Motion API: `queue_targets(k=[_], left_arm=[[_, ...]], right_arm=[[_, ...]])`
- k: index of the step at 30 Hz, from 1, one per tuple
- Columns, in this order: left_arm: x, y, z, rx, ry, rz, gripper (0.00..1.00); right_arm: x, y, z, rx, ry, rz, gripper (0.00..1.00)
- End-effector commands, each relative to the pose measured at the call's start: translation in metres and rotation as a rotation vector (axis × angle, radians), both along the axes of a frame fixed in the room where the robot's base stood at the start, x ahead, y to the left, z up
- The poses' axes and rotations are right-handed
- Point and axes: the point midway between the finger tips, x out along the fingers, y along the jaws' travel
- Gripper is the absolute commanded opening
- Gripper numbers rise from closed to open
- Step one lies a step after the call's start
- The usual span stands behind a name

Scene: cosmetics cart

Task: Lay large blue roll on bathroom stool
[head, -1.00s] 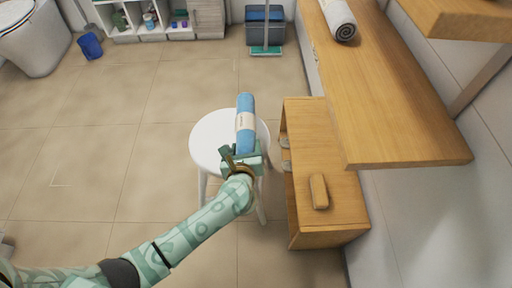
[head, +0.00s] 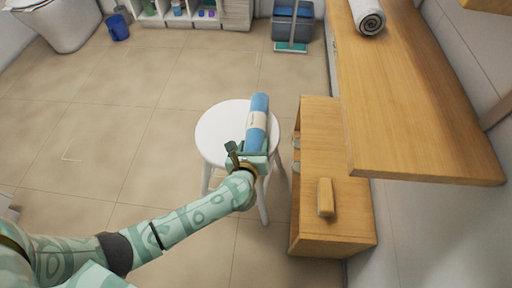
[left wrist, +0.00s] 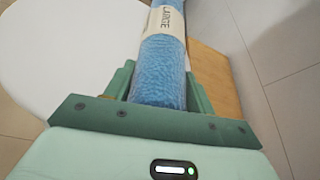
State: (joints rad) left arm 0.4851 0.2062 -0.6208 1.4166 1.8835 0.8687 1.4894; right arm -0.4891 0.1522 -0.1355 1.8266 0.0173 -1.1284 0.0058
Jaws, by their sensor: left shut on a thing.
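The large blue roll (head: 259,107) has a pale paper band around its middle. My left gripper (head: 250,153) is shut on its near end, and the roll points away from me. In the head view the roll overlaps the right part of the round white bathroom stool (head: 213,126); I cannot tell whether it touches the seat. In the left wrist view the blue roll (left wrist: 160,72) sits between the green fingers of the left gripper (left wrist: 158,92), with the white stool seat (left wrist: 70,50) to its left. My right gripper is not in view.
A low wooden cabinet (head: 308,200) with a small tan block (head: 325,197) on top stands right of the stool. A wooden shelf (head: 410,120) above it bears a rolled grey towel (head: 367,17). The floor left of the stool is clear.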

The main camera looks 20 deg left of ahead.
Motion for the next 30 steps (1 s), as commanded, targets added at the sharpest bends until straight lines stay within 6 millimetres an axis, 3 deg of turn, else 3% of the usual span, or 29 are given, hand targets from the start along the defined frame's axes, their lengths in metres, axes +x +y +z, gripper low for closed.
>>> queue_targets(k=[15,16,18,29,30], left_arm=[[0.0004,-0.0002,-0.0017,0.000,-0.002,0.000,0.23],[-0.0001,0.0000,-0.0023,0.000,0.000,0.000,0.60],[0.0000,-0.0001,-0.0019,0.000,0.000,0.000,0.77],[0.0002,0.0000,0.0007,0.000,-0.001,-0.001,0.77],[0.0004,0.0000,0.0028,0.000,-0.002,0.000,0.77]], right_arm=[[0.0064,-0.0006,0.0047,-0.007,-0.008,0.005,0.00],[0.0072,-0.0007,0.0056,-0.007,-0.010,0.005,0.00],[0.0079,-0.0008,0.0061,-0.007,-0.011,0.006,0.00],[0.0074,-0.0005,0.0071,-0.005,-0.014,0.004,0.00],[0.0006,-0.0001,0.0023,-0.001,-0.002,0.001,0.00]])
